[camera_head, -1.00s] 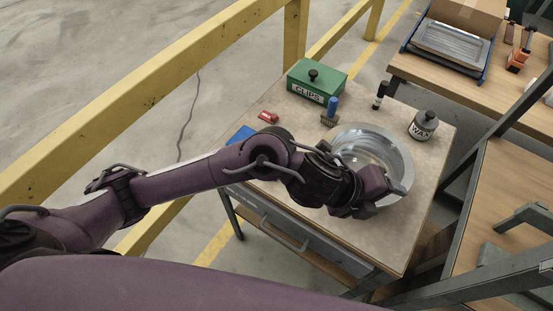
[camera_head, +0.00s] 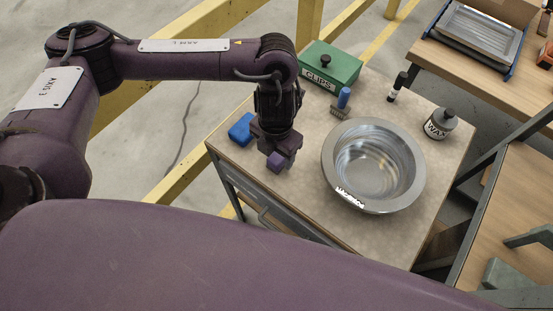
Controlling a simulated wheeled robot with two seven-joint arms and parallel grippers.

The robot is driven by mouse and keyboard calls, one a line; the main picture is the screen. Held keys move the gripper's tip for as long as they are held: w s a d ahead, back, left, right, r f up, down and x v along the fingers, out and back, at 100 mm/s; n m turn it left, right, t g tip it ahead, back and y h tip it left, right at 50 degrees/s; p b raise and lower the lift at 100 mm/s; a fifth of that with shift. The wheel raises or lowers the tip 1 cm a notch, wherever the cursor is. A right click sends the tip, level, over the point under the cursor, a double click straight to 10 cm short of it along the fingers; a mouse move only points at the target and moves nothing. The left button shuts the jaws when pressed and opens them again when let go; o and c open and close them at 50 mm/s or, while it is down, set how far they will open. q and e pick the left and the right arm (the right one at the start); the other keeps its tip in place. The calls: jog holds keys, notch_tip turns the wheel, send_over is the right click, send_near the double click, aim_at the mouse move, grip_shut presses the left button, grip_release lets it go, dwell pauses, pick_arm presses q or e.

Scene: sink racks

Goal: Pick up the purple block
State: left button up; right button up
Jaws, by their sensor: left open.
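The purple block (camera_head: 275,162) is a small violet cube near the left edge of the workbench top. My left gripper (camera_head: 281,152) is directly above it, pointing down, with the open jaws at the block's upper part. The jaws partly hide the block, and I cannot tell whether they touch it. My right gripper is not in view.
A blue block (camera_head: 241,129) lies close left of the gripper. A large metal bowl (camera_head: 333,170) stands to the right. Behind are a green clips box (camera_head: 345,66), a blue-handled brush (camera_head: 343,98), a black marker (camera_head: 396,87) and a wax bottle (camera_head: 440,125).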

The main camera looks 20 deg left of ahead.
aim_at(276, 158)
pick_arm(q)
jog(key=f, duration=0.4)
jog(key=shift+w+b, duration=0.25)
jog(key=shift+b, duration=0.05)
jog(key=shift+f, duration=0.45)
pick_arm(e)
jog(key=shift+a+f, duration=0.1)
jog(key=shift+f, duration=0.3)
pick_arm(q)
jog(key=c, duration=1.1)
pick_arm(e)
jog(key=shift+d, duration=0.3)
pick_arm(q)
jog(key=shift+r, duration=0.15)
